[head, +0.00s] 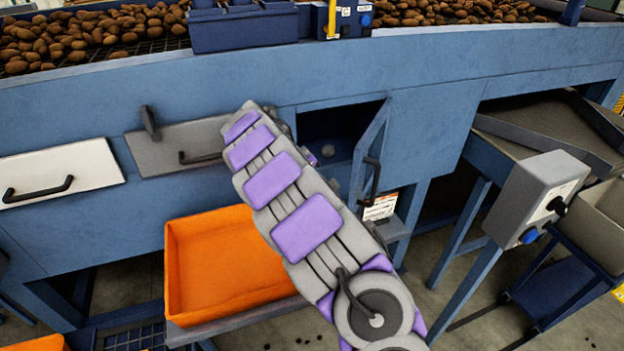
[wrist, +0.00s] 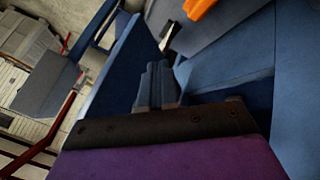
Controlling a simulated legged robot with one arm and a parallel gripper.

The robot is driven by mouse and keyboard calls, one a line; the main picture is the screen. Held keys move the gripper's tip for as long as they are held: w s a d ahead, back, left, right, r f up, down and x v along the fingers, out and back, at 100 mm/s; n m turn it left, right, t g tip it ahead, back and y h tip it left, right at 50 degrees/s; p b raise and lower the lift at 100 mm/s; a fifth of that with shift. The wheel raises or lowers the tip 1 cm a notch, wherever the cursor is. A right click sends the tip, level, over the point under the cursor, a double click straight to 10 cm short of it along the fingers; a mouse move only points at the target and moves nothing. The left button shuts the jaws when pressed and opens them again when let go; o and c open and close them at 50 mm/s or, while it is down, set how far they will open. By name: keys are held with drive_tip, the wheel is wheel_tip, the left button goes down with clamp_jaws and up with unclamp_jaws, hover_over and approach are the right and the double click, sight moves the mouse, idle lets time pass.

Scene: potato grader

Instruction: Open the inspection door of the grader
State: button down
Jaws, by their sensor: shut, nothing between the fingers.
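The blue inspection door (head: 376,138) of the grader stands swung outward, with its hinge side at the right of a dark opening (head: 340,122). Its black handle (head: 372,182) shows on the outer face. My arm crosses in front of the opening and hides its lower left part. My gripper is hidden behind the arm in the head view. In the wrist view my gripper (wrist: 157,75) is shut and empty, its fingers pointing between a blue panel on the left, seemingly the door (wrist: 122,68), and the blue grader body. Whether the fingers touch the door I cannot tell.
A grey panel (head: 175,152) with a handle and a white panel (head: 85,172) are to the left. An orange bin (head: 195,265) stands below. A grey control box (head: 540,195) on a post and a conveyor (head: 550,122) are at the right. Potatoes lie on top.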

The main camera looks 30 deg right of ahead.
drive_tip(key=s+d+f+b, duration=0.1)
drive_tip(key=s+d+f, duration=0.3)
drive_tip(key=d, duration=0.1)
drive_tip(key=shift+s, duration=0.3)
drive_tip(key=shift+d, duration=0.15)
